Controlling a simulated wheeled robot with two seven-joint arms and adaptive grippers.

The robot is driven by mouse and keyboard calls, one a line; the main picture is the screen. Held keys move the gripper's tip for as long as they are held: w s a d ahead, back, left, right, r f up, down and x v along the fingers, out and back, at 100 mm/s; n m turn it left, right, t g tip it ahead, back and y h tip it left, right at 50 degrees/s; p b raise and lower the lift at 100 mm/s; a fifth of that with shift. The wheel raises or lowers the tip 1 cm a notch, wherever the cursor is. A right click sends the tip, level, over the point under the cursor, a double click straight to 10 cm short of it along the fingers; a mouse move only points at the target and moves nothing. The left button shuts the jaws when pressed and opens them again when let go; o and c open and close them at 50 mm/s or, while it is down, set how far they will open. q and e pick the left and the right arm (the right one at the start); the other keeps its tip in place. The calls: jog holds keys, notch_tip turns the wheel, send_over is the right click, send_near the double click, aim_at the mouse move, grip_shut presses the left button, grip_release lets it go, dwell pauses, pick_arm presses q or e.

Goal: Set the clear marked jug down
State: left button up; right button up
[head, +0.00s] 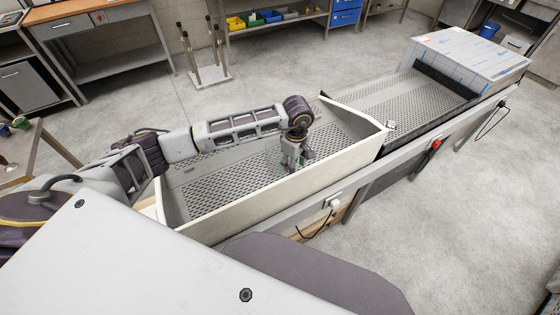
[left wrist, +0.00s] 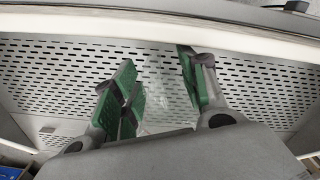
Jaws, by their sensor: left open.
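The clear jug (left wrist: 165,98) shows faintly in the left wrist view, between and beyond my green-padded fingers. It is see-through, so its outline and any markings are hard to make out. My left gripper (left wrist: 160,85) is open, with its fingers on either side of the jug; I cannot tell whether a pad touches it. In the head view my left gripper (head: 296,160) points down inside the trough (head: 290,190), low over its perforated floor. The jug is not clear in that view, being hidden or too faint behind the gripper. My right gripper is not in view.
The trough has raised pale walls around a holed metal floor, with free room left of the gripper. A conveyor (head: 400,98) runs on to a large box-like unit (head: 470,55). A red button (head: 436,144) sits on the near rail. A workbench (head: 95,20) stands behind.

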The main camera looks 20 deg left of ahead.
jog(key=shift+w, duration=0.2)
pick_arm(q)
jog(key=shift+d+f, duration=0.15)
jog(key=shift+f, duration=0.4)
jog(key=f, duration=0.1)
jog(key=f+p, duration=0.1)
jog(key=shift+w+d+f, duration=0.25)
jog(key=shift+d+f, duration=0.05)
jog(key=shift+f, duration=0.75)
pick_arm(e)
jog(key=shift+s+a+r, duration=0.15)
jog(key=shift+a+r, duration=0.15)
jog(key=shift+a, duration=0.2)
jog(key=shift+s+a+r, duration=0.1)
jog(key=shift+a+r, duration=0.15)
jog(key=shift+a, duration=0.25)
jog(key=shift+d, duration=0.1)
